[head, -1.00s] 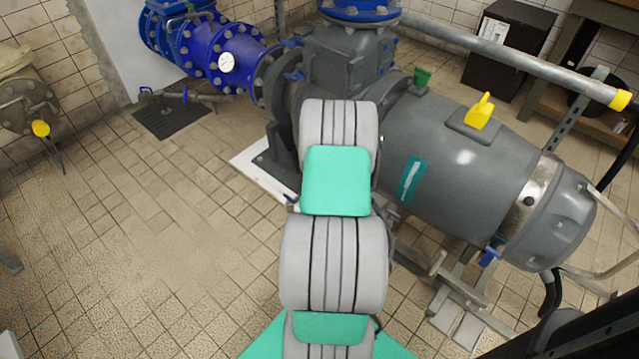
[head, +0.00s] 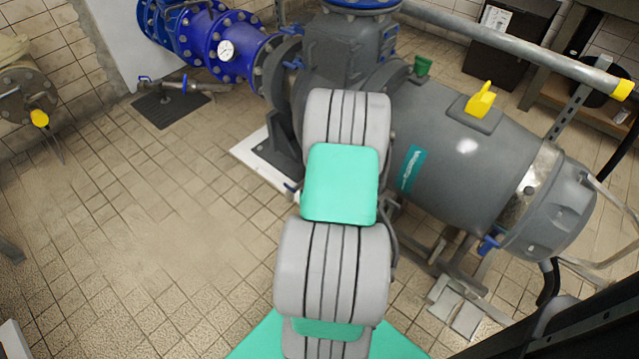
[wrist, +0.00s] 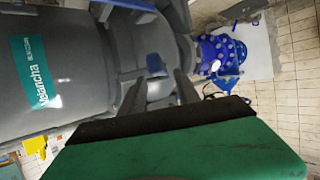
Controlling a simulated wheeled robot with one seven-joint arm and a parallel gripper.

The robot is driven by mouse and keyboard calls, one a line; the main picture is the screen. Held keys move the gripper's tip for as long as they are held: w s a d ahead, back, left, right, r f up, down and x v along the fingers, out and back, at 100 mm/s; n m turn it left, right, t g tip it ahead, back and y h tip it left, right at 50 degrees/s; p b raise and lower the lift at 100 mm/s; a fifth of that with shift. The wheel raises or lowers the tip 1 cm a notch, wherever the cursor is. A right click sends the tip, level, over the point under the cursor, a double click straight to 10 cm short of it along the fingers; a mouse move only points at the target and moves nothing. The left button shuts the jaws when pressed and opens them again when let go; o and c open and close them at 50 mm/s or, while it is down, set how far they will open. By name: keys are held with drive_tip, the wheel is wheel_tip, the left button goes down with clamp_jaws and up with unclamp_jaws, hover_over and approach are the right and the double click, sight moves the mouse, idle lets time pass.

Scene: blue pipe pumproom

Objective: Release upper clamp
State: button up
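Small blue clamps (head: 293,65) show at the left of the grey pump's upright housing in the head view; which one is the upper clamp I cannot tell. In the wrist view a blue clamp handle (wrist: 155,63) stands against the grey housing, beyond the fingertips. My gripper (wrist: 158,84) has its two grey fingers apart, with a clear gap and nothing held. The blue handle appears in line with this gap, apart from the fingers as far as I can see. In the head view my arm hides the gripper.
The grey pump body (head: 460,155) with a yellow lifting lug (head: 480,100) fills the right side. Blue flanged piping (head: 215,45) with a gauge stands at the back left. A grey rail (head: 510,48) crosses above the pump. The tiled floor (head: 120,240) at left is clear.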

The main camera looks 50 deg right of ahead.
drive_tip(key=v, duration=0.3)
drive_tip(key=shift+s+a+r, duration=0.15)
drive_tip(key=shift+s+a, duration=0.05)
drive_tip(key=shift+a, duration=0.05)
